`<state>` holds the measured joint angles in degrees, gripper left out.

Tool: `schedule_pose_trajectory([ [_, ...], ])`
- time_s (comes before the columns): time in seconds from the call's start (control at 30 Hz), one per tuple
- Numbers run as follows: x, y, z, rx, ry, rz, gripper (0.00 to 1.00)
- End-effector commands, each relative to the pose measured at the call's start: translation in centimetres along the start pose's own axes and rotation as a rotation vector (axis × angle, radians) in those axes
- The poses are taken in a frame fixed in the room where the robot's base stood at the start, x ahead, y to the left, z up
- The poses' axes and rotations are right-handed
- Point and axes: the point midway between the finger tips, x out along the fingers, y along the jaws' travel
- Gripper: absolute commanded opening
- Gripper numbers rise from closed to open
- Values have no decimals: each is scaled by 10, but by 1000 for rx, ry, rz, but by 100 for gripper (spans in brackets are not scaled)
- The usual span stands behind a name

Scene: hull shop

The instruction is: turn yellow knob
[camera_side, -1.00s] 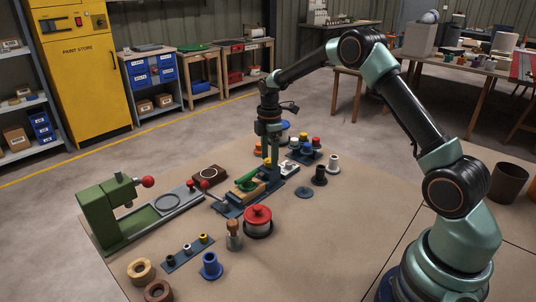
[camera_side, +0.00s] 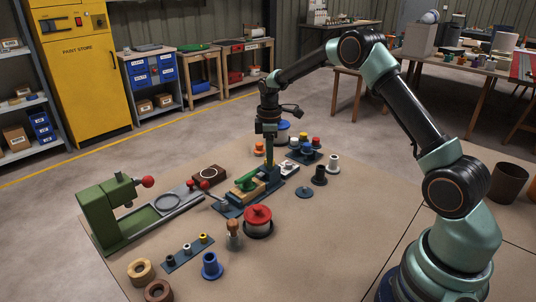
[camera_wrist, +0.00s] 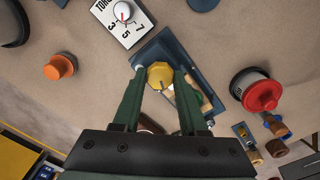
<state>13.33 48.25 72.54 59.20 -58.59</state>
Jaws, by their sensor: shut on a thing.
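The yellow knob (camera_wrist: 160,75) shows in the wrist view between the two fingertips of my gripper (camera_wrist: 160,82). It has a dark mark on its face and sits at one end of a dark blue fixture (camera_wrist: 185,45). My gripper's green fingers are shut on the knob from both sides. In the side view my gripper (camera_side: 269,160) points straight down at the back end of the fixture (camera_side: 229,211). There the knob is mostly hidden by the fingers. A white dial plate (camera_wrist: 124,20) with the numbers 3, 5 and 7 and a red pointer lies beside the fixture.
A red-lidded pot (camera_side: 258,220) stands in front of the fixture. An orange knob-like piece (camera_side: 259,148) lies behind it. A green press (camera_side: 105,212) stands at the left. A rack of coloured pieces (camera_side: 305,153) is to the right. The front right of the bench is clear.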

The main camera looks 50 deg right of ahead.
Motion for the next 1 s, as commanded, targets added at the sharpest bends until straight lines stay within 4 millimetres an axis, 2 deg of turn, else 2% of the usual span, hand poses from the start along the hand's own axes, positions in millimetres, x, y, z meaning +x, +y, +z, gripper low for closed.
schedule_pose_trajectory([
  [1.0,-2,0,0,965,-1,-1,0],
])
